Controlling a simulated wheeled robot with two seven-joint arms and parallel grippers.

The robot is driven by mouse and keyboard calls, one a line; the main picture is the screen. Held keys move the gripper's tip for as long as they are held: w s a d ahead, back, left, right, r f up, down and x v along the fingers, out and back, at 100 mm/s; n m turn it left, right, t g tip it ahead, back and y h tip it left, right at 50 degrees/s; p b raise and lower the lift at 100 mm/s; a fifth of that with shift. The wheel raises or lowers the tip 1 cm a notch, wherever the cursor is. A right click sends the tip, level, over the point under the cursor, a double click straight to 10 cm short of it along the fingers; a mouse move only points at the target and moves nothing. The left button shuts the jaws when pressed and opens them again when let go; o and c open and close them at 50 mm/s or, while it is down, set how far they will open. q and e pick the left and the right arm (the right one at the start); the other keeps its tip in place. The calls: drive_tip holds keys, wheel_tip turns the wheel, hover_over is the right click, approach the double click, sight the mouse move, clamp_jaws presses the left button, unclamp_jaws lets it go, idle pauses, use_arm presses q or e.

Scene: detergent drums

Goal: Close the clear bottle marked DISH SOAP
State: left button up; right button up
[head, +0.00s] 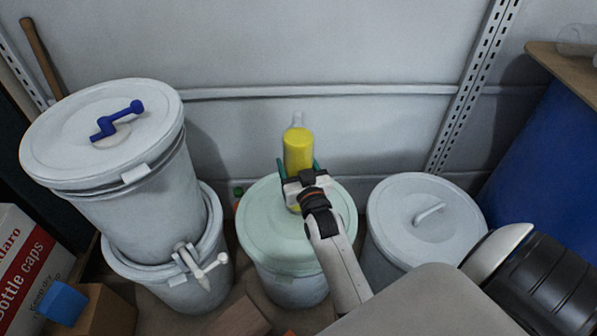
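A clear bottle (298,145) filled with yellow liquid stands upright on the pale green drum lid (262,222). Its narrow clear neck (297,119) shows at the top, and I make out no coloured cap on it. No DISH SOAP lettering is readable from here. My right gripper (299,166) is at the lower part of the bottle, with one green finger on each side. The fingers look slightly apart from the bottle. The gripper and wrist hide the bottle's lower front. My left gripper is not in view.
A carton lettered "Bottle caps" (30,265) and a blue block (62,303) are at lower left. A wall is close behind.

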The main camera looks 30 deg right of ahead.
sight(296, 151)
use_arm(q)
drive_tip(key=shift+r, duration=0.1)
use_arm(e)
drive_tip(key=shift+r, duration=0.35)
